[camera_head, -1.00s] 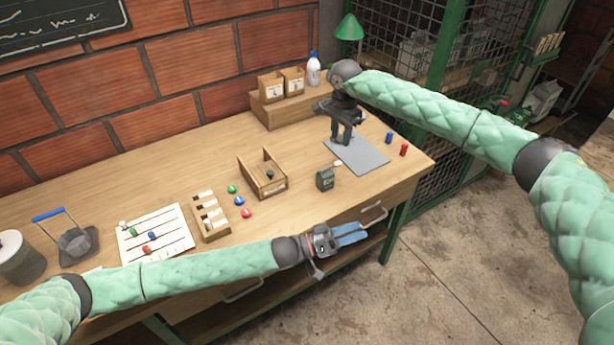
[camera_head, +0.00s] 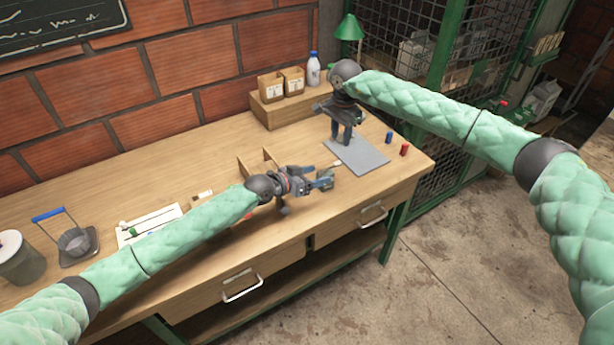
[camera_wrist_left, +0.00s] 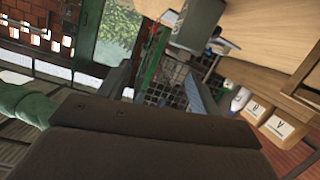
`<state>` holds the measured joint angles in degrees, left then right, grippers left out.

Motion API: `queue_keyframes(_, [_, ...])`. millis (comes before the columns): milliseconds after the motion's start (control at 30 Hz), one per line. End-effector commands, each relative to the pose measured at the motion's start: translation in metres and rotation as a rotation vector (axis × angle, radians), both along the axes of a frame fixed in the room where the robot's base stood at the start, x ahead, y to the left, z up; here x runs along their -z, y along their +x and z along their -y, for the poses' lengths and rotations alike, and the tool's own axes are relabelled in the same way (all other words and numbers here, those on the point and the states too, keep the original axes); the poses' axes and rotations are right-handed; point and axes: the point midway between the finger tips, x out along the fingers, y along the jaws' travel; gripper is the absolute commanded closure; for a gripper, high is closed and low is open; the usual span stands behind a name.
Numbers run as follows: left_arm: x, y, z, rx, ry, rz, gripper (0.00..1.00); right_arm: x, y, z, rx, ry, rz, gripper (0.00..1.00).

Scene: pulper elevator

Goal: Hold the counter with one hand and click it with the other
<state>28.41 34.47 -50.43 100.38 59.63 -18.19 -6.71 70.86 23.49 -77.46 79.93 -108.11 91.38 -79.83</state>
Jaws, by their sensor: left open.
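The counter, a small dark grey-green box, shows in the left wrist view (camera_wrist_left: 198,22), standing on the wooden table ahead of the fingers and off to one side. In the head view it is mostly hidden by my left gripper (camera_head: 325,181). That gripper is open and low over the front of the table at the counter's place. In the left wrist view its two fingers (camera_wrist_left: 160,90) are apart with nothing between them. I cannot tell whether a finger touches the counter. My right gripper (camera_head: 341,132) points down over the grey mat (camera_head: 364,156), fingers slightly apart, apparently empty.
A wooden holder (camera_head: 271,160) stands just behind my left gripper. A blue cylinder (camera_head: 389,137) and a red cylinder (camera_head: 404,150) stand right of the mat. A wooden riser (camera_head: 262,113) with boxes and a bottle (camera_head: 313,70) is at the back. My left arm covers part of the front left.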

Motion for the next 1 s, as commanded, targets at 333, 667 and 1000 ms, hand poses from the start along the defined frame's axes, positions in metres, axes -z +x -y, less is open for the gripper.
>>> queue_keyframes(333, [0.020, 0.016, -0.023, 0.069, 0.199, 0.045, 0.36, 0.000, 0.000, 0.000, 0.000, 0.000, 0.000, 0.64])
queue_keyframes(667, [0.031, 0.032, -0.003, 0.078, 0.213, 0.051, 0.36, 0.000, 0.000, 0.000, 0.000, 0.000, 0.000, 0.64])
queue_keyframes(1000, [0.047, 0.055, 0.027, 0.079, 0.214, 0.051, 0.36, 0.000, 0.000, 0.000, 0.000, 0.000, 0.000, 0.64])
